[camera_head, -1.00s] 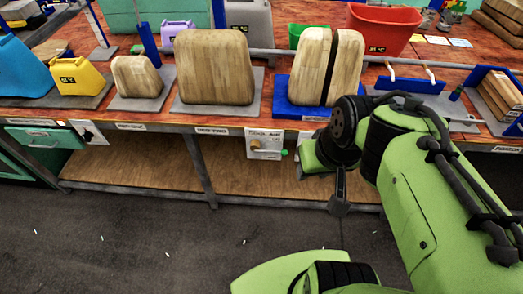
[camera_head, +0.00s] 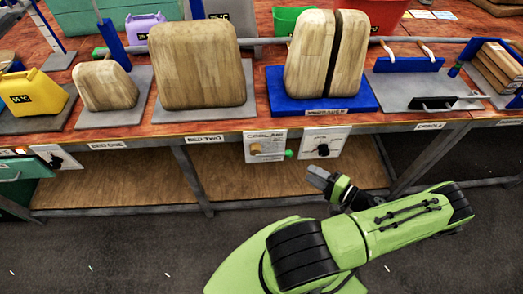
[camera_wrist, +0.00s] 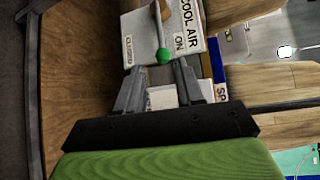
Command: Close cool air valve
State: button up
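The cool air valve is a white panel (camera_head: 265,146) under the table's front edge, with a brass body and a green-tipped lever (camera_head: 289,154) pointing right. In the wrist view the panel (camera_wrist: 188,25) shows "COOL AIR", "ON" and "CLOSED" labels. The lever's green ball (camera_wrist: 163,56) sits nearer "ON" than "CLOSED". My gripper (camera_head: 318,174) is below and right of the lever in the head view. In the wrist view my gripper (camera_wrist: 160,68) is open, with the ball lined up just beyond the gap between its fingertips. I cannot tell whether they touch.
A second white panel with a black knob (camera_head: 323,142) is right of the valve, close above my gripper. The table edge (camera_head: 225,128) runs overhead. A wooden lower shelf (camera_head: 120,180) and metal legs (camera_head: 192,180) lie behind. The dark floor in front is open.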

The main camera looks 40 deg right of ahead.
aim_at(277, 154)
jog(key=b+x, duration=0.1)
jog(key=x, duration=1.4)
jog(key=shift+w, duration=0.25)
grip_shut()
